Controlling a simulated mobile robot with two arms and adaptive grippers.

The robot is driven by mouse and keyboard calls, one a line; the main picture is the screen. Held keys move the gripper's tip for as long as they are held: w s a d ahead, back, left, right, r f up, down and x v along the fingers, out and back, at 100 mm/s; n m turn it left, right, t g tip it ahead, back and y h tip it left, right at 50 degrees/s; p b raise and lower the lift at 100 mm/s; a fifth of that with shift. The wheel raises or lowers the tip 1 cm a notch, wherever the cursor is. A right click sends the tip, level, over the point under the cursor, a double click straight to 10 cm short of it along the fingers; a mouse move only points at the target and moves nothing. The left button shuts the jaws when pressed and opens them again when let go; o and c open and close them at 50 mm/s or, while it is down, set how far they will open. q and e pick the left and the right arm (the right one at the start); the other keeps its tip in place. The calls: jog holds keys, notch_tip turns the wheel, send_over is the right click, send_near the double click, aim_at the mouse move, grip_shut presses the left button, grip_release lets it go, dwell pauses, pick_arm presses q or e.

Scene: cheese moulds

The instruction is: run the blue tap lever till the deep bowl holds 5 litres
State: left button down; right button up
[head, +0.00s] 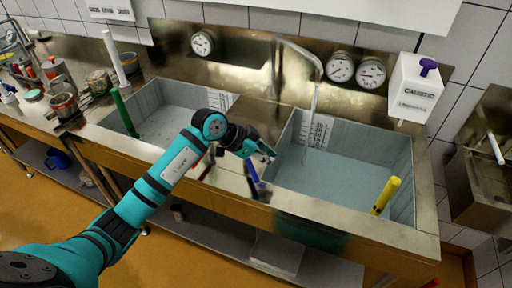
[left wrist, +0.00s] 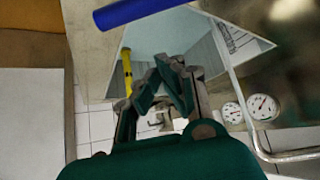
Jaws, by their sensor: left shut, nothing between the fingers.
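The blue tap lever (head: 251,178) stands on the front ledge between two steel basins; a blue bar, apparently the same lever, crosses the top of the left wrist view (left wrist: 145,12). My left gripper (head: 268,152) is shut and empty, just above and right of the lever, apparently not gripping it. Its fingers also show in the left wrist view (left wrist: 168,72). The right basin (head: 345,222), seemingly the deep bowl, has pale bluish water or floor and a marked scale (head: 318,132) on its back wall. A bent spout (head: 302,52) hangs over it, with a thin clear stream below. My right gripper is out of view.
A red lever (head: 206,166) stands left of the blue one. A yellow tube (head: 385,195) stands in the right basin, a green tube (head: 124,112) in the left basin. Dials (head: 341,68) and a caustic dispenser (head: 415,90) are on the wall. Jars crowd the far left.

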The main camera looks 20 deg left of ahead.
aim_at(251, 171)
pick_arm(q)
jog(key=shift+s+a+f+p, duration=0.2)
jog(key=shift+a+f+p, duration=0.15)
jog(key=shift+f, duration=0.25)
jog(key=shift+s+a+f+p, duration=0.2)
jog(key=shift+f+p, duration=0.25)
jog(key=shift+f, duration=0.1)
jog(key=shift+s+a+f, duration=0.1)
jog(key=shift+s+a, duration=0.25)
jog(key=shift+a, duration=0.05)
jog(key=shift+w, duration=0.1)
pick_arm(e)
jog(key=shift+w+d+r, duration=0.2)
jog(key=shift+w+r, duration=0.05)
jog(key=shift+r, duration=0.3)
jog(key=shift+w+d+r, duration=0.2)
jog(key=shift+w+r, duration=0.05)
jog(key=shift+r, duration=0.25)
pick_arm(q)
jog(key=shift+d, duration=0.1)
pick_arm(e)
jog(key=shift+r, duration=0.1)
